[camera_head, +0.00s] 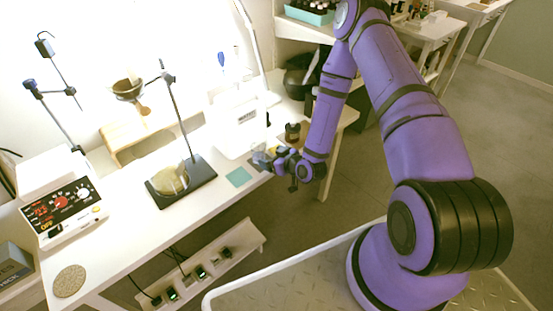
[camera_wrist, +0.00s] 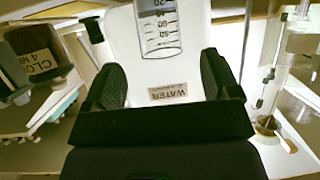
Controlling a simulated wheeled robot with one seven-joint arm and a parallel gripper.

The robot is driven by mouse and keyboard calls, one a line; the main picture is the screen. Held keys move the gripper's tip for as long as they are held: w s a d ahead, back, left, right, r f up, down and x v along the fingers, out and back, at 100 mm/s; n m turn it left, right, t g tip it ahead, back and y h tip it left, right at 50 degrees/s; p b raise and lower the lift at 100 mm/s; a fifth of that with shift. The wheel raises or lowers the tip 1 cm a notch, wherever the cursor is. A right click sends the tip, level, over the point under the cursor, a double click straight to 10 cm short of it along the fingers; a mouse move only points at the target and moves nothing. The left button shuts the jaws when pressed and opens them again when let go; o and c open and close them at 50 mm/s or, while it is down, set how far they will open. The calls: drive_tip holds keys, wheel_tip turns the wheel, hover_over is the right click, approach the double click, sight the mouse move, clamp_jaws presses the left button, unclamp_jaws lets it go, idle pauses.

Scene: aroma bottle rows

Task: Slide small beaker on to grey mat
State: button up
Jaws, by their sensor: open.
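The small beaker is clear with dark graduation marks. In the wrist view the beaker (camera_wrist: 158,32) shows at the top centre, in line with the gap between my fingers, with space on both sides. In the head view the beaker (camera_head: 260,158) is on the white table, partly hidden by my gripper. My gripper (camera_head: 272,162) is open and low at the table's right edge, beside the beaker; its two dark fingers also show in the wrist view (camera_wrist: 162,75). The mat, a flat grey-teal square (camera_head: 239,177), lies just left of and nearer than the beaker, with nothing on it.
A white machine labelled WATER (camera_head: 238,128) stands behind the beaker. A dark stand base (camera_head: 199,190) with a glass vessel (camera_head: 171,180) is left of the mat. A dark jar (camera_head: 292,132) stands to the right. The tabletop near the mat's front is clear.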

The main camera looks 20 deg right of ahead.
sight(263, 154)
drive_tip(key=x, duration=0.8)
drive_tip(key=shift+w+a+f, duration=0.15)
drive_tip(key=shift+w, duration=0.05)
drive_tip(key=shift+c, duration=0.5)
drive_tip(key=c, duration=0.9)
drive_tip(key=o, duration=1)
drive_tip(key=v, duration=1.1)
drive_tip(key=shift+w, duration=0.1)
drive_tip(key=shift+c, duration=0.5)
